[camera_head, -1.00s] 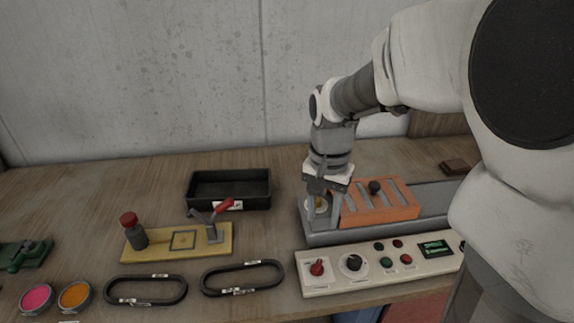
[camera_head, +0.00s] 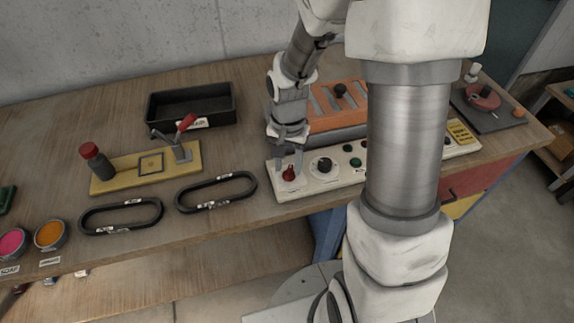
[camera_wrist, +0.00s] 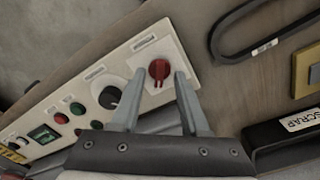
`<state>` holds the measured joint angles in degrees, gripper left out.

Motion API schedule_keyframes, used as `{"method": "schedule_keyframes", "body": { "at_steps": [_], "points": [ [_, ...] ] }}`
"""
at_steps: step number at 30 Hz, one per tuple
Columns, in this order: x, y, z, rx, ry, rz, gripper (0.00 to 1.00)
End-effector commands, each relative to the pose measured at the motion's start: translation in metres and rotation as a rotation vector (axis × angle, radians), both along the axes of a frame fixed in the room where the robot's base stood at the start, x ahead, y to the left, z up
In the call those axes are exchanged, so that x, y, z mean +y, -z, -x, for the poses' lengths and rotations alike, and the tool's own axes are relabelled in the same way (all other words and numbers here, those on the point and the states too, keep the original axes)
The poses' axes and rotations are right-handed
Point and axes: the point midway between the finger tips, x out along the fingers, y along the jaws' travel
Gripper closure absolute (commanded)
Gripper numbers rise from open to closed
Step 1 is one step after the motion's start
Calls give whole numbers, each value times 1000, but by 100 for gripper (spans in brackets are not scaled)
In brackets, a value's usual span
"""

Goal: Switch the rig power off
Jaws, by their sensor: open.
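The white control panel (camera_head: 307,186) lies along the front of the bench. Its red rotary switch (camera_head: 289,174) is at the left end, and in the wrist view the red switch (camera_wrist: 159,70) shows on its white plate beyond and between the fingertips. My gripper (camera_head: 288,164) is open and empty, pointing down just above and behind the red switch; it also shows in the wrist view (camera_wrist: 157,85). I cannot tell whether the fingers touch the switch. A black knob (camera_wrist: 109,97) is beside it on the panel.
The panel also bears green and red buttons and a small display (camera_wrist: 44,134). An orange block (camera_head: 338,97) sits behind the panel. A black tray (camera_head: 192,104), a yellow fixture (camera_head: 146,167) and black oval rings (camera_head: 215,192) stand to the left. My arm hides part of the panel.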

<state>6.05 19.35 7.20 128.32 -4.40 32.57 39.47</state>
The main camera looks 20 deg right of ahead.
Motion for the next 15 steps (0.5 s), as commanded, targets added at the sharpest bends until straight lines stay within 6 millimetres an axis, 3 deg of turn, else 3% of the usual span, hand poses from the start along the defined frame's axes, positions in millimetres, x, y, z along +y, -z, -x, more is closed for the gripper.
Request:
{"method": "schedule_keyframes", "body": {
  "at_steps": [6,15],
  "points": [
    [0,19,0,1,-1,0,55],
    [0,20,0,0,0,0,55]
  ]
}}
